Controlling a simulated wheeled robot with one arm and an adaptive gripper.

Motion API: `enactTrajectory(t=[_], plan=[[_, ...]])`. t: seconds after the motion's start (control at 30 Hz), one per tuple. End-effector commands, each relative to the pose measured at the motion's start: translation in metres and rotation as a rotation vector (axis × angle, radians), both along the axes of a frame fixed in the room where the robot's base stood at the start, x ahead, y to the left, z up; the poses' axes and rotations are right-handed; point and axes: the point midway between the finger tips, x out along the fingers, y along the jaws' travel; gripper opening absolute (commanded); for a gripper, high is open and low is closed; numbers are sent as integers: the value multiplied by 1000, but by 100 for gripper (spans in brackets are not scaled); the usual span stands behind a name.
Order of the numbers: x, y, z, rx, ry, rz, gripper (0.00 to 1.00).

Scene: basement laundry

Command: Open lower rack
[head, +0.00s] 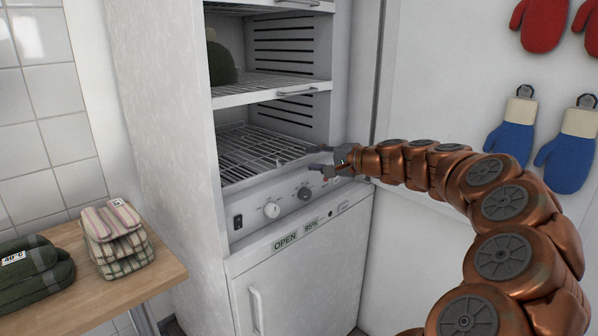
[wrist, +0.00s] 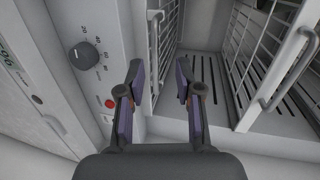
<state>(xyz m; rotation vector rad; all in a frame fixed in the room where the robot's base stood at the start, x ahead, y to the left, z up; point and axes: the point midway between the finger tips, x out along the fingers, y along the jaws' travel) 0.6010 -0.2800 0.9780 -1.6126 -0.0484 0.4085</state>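The lower rack (head: 250,150) is a wire shelf low in the open white cabinet, just above the control panel. In the wrist view the lower rack (wrist: 170,38) stands nearest the panel, with a pale handle (wrist: 154,30) on its front. My gripper (head: 313,159) is at the rack's front right end. In the wrist view my gripper (wrist: 160,68) is open, with dark fingers parted. The rack's front edge appears between the fingers in the picture; I cannot tell whether they touch it. Nothing is held.
The control panel (head: 290,196) has knobs below the rack. A middle rack (head: 260,90) with a handle is above, a dark green item (head: 219,62) on it. A wooden table (head: 110,288) with folded cloths (head: 113,240) stands left. Mitts (head: 510,135) hang right.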

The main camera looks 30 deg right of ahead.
Motion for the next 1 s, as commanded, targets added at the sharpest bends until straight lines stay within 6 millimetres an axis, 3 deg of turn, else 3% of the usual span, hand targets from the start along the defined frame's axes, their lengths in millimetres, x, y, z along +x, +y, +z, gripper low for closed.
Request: enactTrajectory(t=[0.1,0.2,0.7,1.0], plan=[[-1,-28,-9,28,-15,-58,35],[3,-34,-11,33,-18,-70,35],[64,-17,-24,32,-15,-65,35],[73,-14,-25,31,-17,-64,35]])
